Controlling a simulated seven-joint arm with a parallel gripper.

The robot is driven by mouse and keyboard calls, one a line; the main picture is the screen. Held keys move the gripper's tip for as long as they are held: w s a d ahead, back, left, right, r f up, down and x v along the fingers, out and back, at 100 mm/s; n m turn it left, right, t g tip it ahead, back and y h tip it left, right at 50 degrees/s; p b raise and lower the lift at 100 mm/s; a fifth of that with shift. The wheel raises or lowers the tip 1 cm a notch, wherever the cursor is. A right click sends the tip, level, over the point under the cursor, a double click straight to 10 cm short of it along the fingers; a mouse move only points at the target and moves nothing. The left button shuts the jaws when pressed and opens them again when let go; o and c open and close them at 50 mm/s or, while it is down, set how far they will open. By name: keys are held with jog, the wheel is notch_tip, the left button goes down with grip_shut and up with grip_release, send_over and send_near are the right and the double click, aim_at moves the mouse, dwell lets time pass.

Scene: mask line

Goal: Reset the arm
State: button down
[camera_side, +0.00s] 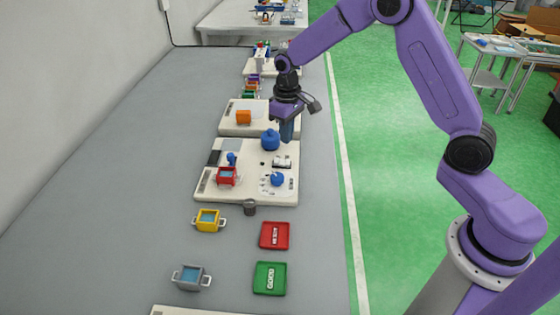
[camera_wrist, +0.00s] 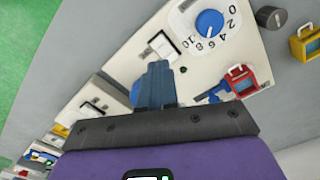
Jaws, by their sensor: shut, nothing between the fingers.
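My gripper (camera_side: 287,131) is raised over the right side of the work table, above the board with the blue parts, and its blue fingers point down. In the wrist view the blue fingers (camera_wrist: 157,72) are together and nothing is between them. The board (camera_side: 208,195) carries a blue dial knob (camera_side: 277,180) with a number scale, a small white switch panel (camera_side: 281,162), a larger blue knob (camera_side: 270,140), a small blue lever (camera_side: 231,158) and a red container (camera_side: 227,176). In the wrist view the dial (camera_wrist: 209,23) shows large, and the fingers partly hide the larger blue knob.
A yellow container (camera_side: 208,221), a grey container (camera_side: 191,278) and a dark grey cylinder (camera_side: 249,207) stand nearer on the table. A red tray (camera_side: 275,235) and a green tray (camera_side: 270,278) lie at the front right. The table's left side is clear.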

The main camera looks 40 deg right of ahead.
jog(key=s+a+r+n, duration=0.2)
jog(key=s+a+r, duration=0.15)
jog(key=s, duration=0.45)
jog(key=s+a+r+n, duration=0.2)
jog(key=s+a+r, duration=0.15)
jog(key=s, duration=0.45)
jog(key=s+d+r+n, duration=0.1)
jog(key=s+d+n, duration=0.1)
jog(key=s, duration=0.8)
jog(key=s+d+r+n, duration=0.1)
jog(key=s+d+n, duration=0.2)
jog(key=s, duration=0.7)
jog(key=shift+s+d+r+n, duration=0.15)
jog(key=shift+d+r+n, duration=0.15)
jog(key=shift+d, duration=0.2)
